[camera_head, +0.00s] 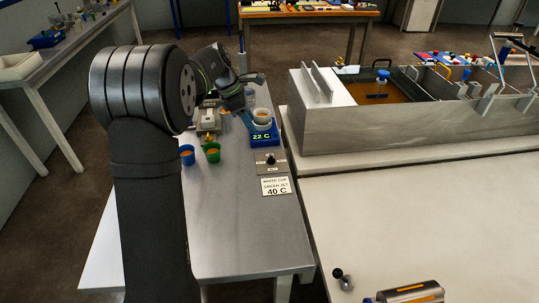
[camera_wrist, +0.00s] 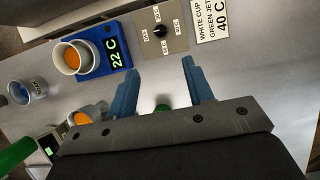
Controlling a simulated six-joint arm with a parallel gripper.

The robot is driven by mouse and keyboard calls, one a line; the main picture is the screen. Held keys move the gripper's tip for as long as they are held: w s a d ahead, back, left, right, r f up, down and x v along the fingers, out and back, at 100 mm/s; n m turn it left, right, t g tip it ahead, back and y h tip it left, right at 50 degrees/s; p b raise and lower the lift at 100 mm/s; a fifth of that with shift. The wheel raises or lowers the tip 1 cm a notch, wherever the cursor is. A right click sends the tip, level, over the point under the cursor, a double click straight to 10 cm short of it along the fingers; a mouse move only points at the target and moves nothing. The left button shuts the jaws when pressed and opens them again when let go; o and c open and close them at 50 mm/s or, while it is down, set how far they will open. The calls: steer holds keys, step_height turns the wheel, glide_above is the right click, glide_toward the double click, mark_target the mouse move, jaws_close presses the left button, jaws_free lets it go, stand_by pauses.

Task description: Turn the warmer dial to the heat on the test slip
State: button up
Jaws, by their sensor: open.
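The warmer dial (camera_wrist: 161,31) is a black knob on a grey plate with small marks around it; I cannot read its setting surely. It also shows in the head view (camera_head: 271,159). The test slip (camera_wrist: 212,18) reads "WHITE CUP GREEN JET 40 C". The blue warmer (camera_wrist: 113,48) displays 22 C. A white cup (camera_wrist: 70,60) with orange contents stands on it. My gripper (camera_wrist: 158,68) is open, its blue fingers apart with nothing held, short of the dial in the wrist view. In the head view my gripper (camera_head: 246,118) is beside the warmer, partly hidden.
A green cup (camera_head: 212,153) and a blue cup (camera_head: 187,156) stand left of the dial on the metal bench (camera_head: 235,225). A large grey bath (camera_head: 375,122) stands to the right. The bench in front of the slip is clear.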

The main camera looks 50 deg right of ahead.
mark_target(269, 160)
steer(key=x, duration=1.6)
steer(key=shift+f, duration=0.3)
steer(key=c, duration=1)
